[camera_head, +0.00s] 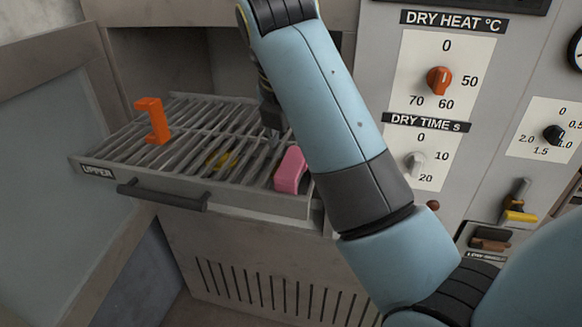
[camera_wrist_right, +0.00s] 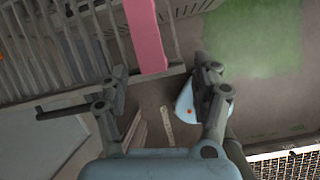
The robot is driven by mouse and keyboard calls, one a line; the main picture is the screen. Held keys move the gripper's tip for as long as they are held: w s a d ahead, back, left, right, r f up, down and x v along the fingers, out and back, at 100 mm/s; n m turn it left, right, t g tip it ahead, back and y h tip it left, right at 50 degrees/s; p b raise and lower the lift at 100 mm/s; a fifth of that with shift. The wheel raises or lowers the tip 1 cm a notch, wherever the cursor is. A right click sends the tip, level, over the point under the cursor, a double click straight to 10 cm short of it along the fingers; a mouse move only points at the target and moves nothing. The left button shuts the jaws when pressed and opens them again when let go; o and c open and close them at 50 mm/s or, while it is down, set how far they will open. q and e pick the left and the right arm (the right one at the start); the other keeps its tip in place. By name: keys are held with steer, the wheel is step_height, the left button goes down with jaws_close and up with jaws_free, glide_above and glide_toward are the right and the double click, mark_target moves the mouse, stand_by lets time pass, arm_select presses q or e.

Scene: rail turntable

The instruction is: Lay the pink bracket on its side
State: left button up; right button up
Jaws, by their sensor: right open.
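The pink bracket (camera_head: 289,172) is at the right front of the slatted rack (camera_head: 118,151) in the head view. My right arm covers its right side, so I cannot tell its full pose. In the right wrist view the pink bracket (camera_wrist_right: 146,35) is a long strip running up out of the picture, beyond the fingertips. My right gripper (camera_wrist_right: 163,76) is open, with its fingers apart and nothing between their tips. In the head view the right gripper (camera_head: 270,112) is partly hidden behind my arm, over the rack. My left gripper is in neither view.
An orange bracket (camera_head: 153,119) stands upright on the rack's left. Something yellow (camera_head: 219,159) shows below the slats. The rack's handle (camera_head: 162,196) juts out in front. A control panel with knobs (camera_head: 439,80) is on the right; an open door (camera_head: 52,175) stands left.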

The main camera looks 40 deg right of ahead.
mark_target(292, 161)
steer(key=shift+w+a+r+n, duration=0.2)
steer(key=shift+w+r+n, duration=0.25)
steer(key=shift+r+n, duration=0.1)
steer(key=shift+w+a+r+n, duration=0.15)
steer(key=shift+w+r+n, duration=0.25)
steer(key=shift+n, duration=0.15)
steer(key=shift+w+d+f, duration=0.15)
steer(key=shift+f, duration=0.2)
steer(key=x, duration=0.3)
steer(key=shift+w+d+f+b, duration=0.1)
steer(key=shift+d+f+b, duration=0.1)
steer(key=shift+f+b, duration=0.15)
steer(key=p+x, duration=0.1)
steer(key=x, duration=0.5)
steer(key=shift+w+d+r, duration=0.1)
steer(key=shift+w+d, duration=0.1)
steer(key=shift+a, duration=0.1)
steer(key=shift+c, duration=1.1)
jaws_close()
